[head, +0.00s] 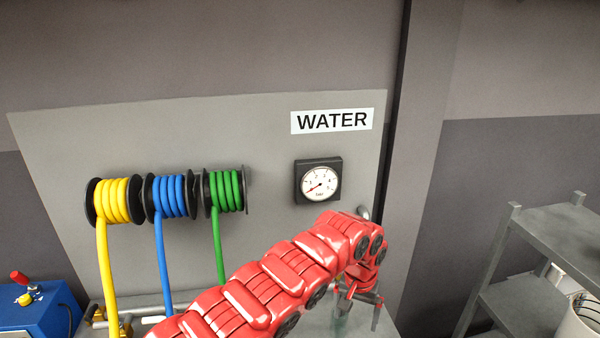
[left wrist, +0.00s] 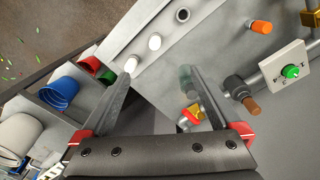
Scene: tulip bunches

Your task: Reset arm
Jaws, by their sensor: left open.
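My red left arm reaches in from the bottom of the head view. My left gripper (head: 360,298) hangs at its end, pointing down in front of the grey panel and partly hidden by the arm. In the left wrist view, my left gripper (left wrist: 160,68) has its two grey fingers wide apart. Nothing is clearly held between them. A see-through, glass-like thing (left wrist: 186,76) shows by the right fingertip; I cannot tell whether they touch. My right gripper is not in view.
A yellow hose (head: 115,200), a blue hose (head: 172,196) and a green hose (head: 227,190) hang on the panel beside a gauge (head: 319,181) and WATER sign (head: 332,121). A metal shelf (head: 555,228) stands right. The wrist view shows a blue bucket (left wrist: 60,92) and a green button (left wrist: 290,71).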

